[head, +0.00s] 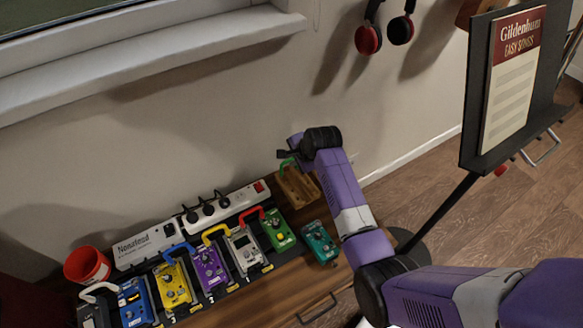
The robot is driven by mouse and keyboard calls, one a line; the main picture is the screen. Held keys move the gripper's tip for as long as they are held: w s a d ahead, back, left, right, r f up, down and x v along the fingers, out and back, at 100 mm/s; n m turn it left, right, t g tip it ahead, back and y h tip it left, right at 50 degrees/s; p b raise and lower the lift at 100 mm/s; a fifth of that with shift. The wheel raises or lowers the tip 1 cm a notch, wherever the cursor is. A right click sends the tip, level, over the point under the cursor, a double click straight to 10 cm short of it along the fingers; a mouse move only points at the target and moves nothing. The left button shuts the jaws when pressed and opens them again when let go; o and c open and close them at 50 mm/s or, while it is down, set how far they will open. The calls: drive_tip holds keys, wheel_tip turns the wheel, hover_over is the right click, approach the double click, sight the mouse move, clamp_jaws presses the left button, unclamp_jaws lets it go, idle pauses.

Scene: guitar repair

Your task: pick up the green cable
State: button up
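The green cable (287,164) is a short curved piece at the far right end of the bench top. It shows just below my gripper, by the left edge of a small wooden box. My gripper (284,154) is at the end of the purple arm, with its dark fingers pointing left, right at the cable. The fingers are small and partly merge with the cable, so I cannot tell whether they touch or grip it. Part of the cable is hidden.
A row of pedals, such as the green pedal (278,231), with coloured patch cables fills the bench (262,306). A teal pedal (320,243) stands apart to the right. A power strip (226,205), wooden box (299,187) and red bucket (87,266) are behind. A music stand (478,90) is right.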

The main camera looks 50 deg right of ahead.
drive_tip(key=shift+b+x, duration=0.65)
drive_tip(key=shift+x, duration=2.35)
clamp_jaws()
